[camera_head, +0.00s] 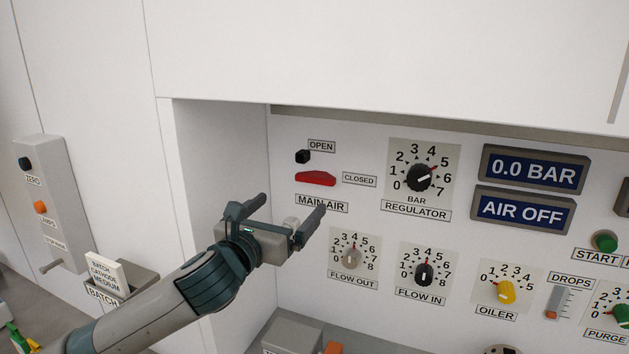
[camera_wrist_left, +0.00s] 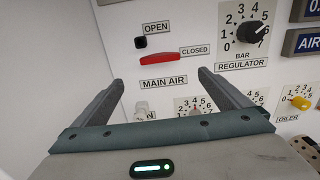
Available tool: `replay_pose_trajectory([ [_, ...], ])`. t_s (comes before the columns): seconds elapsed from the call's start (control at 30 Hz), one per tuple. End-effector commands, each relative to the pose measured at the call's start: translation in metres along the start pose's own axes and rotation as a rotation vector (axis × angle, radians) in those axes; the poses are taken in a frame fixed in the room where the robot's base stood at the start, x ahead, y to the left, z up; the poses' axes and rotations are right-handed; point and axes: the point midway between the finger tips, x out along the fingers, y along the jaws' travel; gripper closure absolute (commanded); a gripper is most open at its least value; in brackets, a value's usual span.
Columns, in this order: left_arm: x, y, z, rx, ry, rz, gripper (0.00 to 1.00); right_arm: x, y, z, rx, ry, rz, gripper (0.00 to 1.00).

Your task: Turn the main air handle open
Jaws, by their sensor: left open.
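The main air handle (camera_head: 316,178) is a red lever on the white panel, lying about horizontal. Its right end points toward the CLOSED label (camera_head: 359,180). The OPEN label (camera_head: 321,146) sits above it, over a small black block (camera_head: 303,156), and the MAIN AIR label (camera_head: 321,203) is below. My left gripper (camera_head: 285,207) is open and empty, in front of the panel, below and left of the handle in the head view. In the left wrist view the red handle (camera_wrist_left: 159,57) shows above and between the spread fingers (camera_wrist_left: 158,92), apart from them. My right gripper is not in view.
The regulator dial (camera_head: 420,178) is right of the handle. Displays read 0.0 BAR (camera_head: 534,171) and AIR OFF (camera_head: 522,209). The flow out knob (camera_head: 353,257) and flow in knob (camera_head: 423,272) sit below. The recess's left wall (camera_head: 220,170) is close to my left arm.

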Motion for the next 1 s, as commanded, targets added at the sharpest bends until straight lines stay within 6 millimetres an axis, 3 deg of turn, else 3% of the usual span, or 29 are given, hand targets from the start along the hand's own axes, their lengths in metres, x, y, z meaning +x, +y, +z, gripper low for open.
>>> replay_pose_trajectory([
  [0.13, 0.023, -0.001, 0.002, -0.002, 0.001, 0.000, 0.03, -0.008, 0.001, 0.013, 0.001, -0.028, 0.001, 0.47],
  [0.7, 0.113, 0.000, 0.002, -0.002, 0.001, 0.001, 0.03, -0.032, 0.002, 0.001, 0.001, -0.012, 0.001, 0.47],
  [1.0, 0.143, 0.000, 0.001, -0.001, 0.001, 0.000, 0.03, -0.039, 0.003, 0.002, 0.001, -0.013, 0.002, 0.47],
])
